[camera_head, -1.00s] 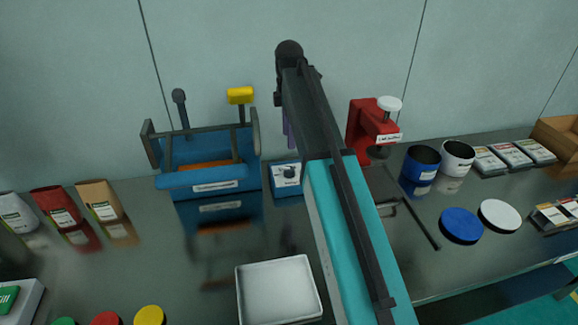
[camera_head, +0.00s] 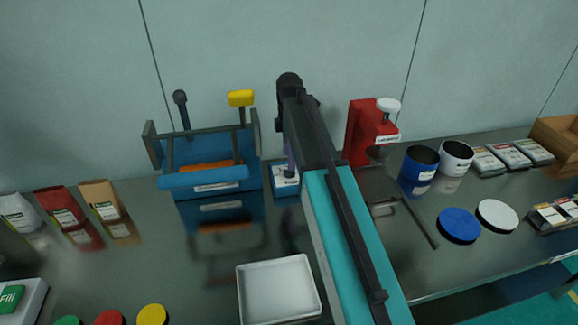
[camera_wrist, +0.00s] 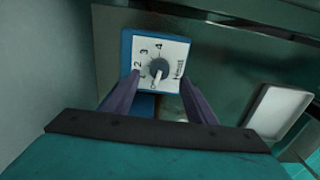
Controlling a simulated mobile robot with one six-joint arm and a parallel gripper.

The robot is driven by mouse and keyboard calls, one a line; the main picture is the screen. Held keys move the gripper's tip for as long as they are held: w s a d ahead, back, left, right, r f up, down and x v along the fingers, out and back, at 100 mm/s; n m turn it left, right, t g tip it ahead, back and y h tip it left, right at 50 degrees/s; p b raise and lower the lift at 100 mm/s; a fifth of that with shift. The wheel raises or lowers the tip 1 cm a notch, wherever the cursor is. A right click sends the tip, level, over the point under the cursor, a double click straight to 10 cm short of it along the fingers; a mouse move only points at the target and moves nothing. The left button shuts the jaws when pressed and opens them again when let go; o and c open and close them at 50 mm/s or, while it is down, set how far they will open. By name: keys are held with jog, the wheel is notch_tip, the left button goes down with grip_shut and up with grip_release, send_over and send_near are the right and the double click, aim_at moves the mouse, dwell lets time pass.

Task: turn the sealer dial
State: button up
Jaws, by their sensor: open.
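The sealer dial is a round grey knob (camera_wrist: 160,68) with a white pointer, on a white face numbered around it. The face is on a small blue box (camera_wrist: 127,48), which also shows in the head view (camera_head: 280,190) beside the blue sealer (camera_head: 205,183). The pointer is toward the lower part of the face. My gripper (camera_wrist: 160,79) is open, with a purple finger on either side of the dial. Whether the fingers touch it cannot be told. In the head view my gripper (camera_head: 289,165) hides the knob.
A white tray (camera_head: 278,318) lies in front of the box. A red press (camera_head: 360,135) stands to the right, with a blue jar (camera_head: 421,174) and a white jar beyond. Coffee bags stand at the left.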

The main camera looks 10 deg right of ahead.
aim_at(289, 172)
jog(key=shift+f+p, duration=0.5)
jog(key=shift+f, duration=2.3)
jog(key=c, duration=0.9)
jog(key=shift+a, duration=0.1)
jog(key=shift+c, duration=0.7)
